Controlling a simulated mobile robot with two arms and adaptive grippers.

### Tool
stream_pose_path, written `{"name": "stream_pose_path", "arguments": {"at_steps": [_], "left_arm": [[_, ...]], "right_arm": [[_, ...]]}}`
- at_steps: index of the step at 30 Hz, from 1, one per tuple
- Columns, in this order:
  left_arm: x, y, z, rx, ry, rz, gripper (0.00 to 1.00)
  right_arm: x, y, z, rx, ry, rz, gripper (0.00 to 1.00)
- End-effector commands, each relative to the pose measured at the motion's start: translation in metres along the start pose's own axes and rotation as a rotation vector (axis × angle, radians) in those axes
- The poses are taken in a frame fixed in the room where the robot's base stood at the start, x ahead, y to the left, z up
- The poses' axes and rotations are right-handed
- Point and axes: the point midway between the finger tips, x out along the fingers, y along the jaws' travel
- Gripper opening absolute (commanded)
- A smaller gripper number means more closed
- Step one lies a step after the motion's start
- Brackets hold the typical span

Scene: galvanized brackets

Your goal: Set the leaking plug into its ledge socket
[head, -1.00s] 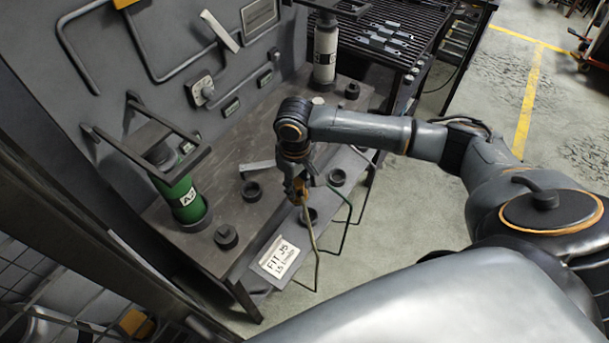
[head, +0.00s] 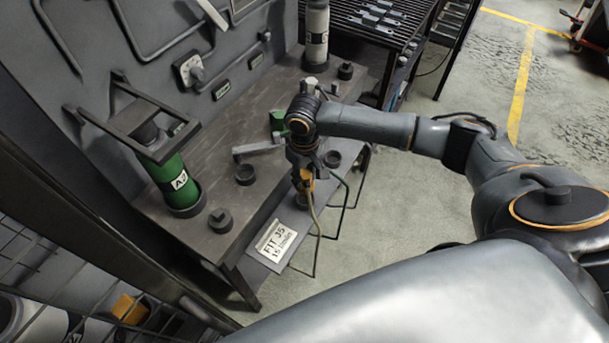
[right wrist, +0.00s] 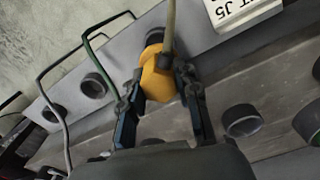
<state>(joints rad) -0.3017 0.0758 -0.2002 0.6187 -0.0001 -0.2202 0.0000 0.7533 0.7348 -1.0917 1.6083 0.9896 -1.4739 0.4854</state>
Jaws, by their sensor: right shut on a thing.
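The yellow-orange plug (head: 305,183) with a tan hose hanging from it is between the fingers of my right gripper (head: 302,176). In the right wrist view the plug (right wrist: 158,82) sits between both fingers of the gripper (right wrist: 157,88), which is shut on it. A dark ledge socket (right wrist: 154,34) shows partly behind the plug. The plug lines up with it in the picture; I cannot tell whether it is above or inside. Another ledge socket (head: 333,158) stands clear to the right, and also in the wrist view (right wrist: 94,86). My left gripper is not in view.
The ledge carries a white label (head: 277,240). Bent green (right wrist: 92,45) and dark hoses rise close to the gripper. On the bench (head: 225,147) stand a green canister (head: 172,182), black cups (head: 245,174) and a grey bracket (head: 258,148). Open floor lies right.

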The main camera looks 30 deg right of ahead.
Motion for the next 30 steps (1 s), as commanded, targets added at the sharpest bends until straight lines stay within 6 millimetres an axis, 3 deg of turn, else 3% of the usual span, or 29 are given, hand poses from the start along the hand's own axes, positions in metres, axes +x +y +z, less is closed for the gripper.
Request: {"name": "stream_pose_path", "arguments": {"at_steps": [6,30], "left_arm": [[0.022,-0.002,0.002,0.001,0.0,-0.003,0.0],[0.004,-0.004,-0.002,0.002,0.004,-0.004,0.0]], "right_arm": [[0.018,0.0,-0.001,-0.001,0.002,0.001,0.0],[0.013,0.0,0.001,0.0,0.001,0.001,0.0]]}}
